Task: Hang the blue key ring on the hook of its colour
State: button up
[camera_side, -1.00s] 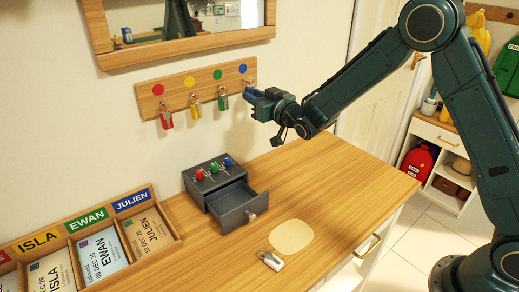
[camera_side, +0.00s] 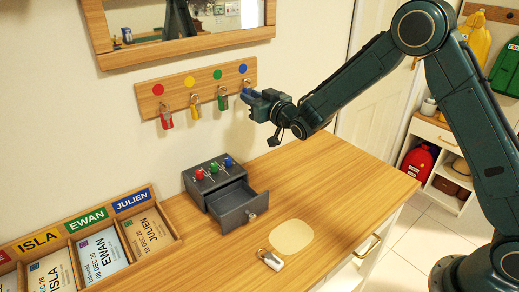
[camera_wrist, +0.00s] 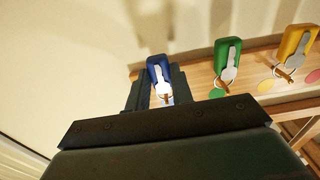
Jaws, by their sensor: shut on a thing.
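The wooden hook board (camera_side: 150,101) on the wall has red, yellow, green and blue dots. My gripper (camera_side: 249,95) is at its right end, just below the blue dot (camera_side: 242,68). In the wrist view, my gripper (camera_wrist: 162,92) is shut on the blue key ring (camera_wrist: 154,69), with its blue tag and silver key between the fingers. The ring lies close to the blue hook; the fingers partly hide both, so I cannot tell whether it is around the hook.
Red (camera_side: 166,119), yellow (camera_side: 195,108) and green (camera_side: 222,100) key rings hang on the other hooks. A grey box (camera_side: 215,184) with its drawer open stands on the wooden top below. Another key with a pale tag (camera_side: 270,260) lies near a round mat (camera_side: 291,237).

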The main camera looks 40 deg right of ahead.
jog(key=o, duration=1)
jog(key=shift+o, duration=0.2)
jog(key=shift+s, duration=0.15)
jog(key=s, duration=1.3)
jog(key=shift+s, duration=0.25)
jog(key=shift+d+r, duration=0.1)
